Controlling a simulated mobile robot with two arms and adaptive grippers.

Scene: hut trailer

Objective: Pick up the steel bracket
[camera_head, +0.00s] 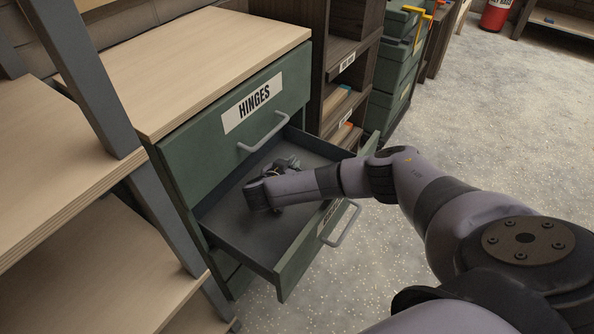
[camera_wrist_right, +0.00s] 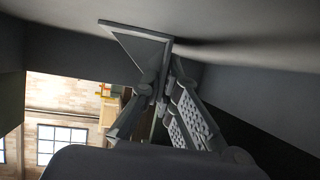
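My right gripper (camera_head: 287,164) is down inside the open drawer (camera_head: 235,226), partly hidden behind my wrist in the head view. The steel bracket (camera_wrist_right: 138,44) shows in the right wrist view as a grey angled plate with a bent flange. It is at the tips of my right gripper (camera_wrist_right: 165,82), with a finger close on either side of the flange. I cannot tell whether both fingers press on it. In the head view I cannot tell the bracket apart from the gripper. My left gripper is not in view.
The drawer belongs to a green cabinet under a drawer labelled HINGES (camera_head: 252,102). The drawer's front with its handle (camera_head: 340,224) stands out over the floor. A wooden shelf unit (camera_head: 60,180) is at left, dark shelves (camera_head: 345,60) behind. Speckled floor (camera_head: 480,110) is clear at right.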

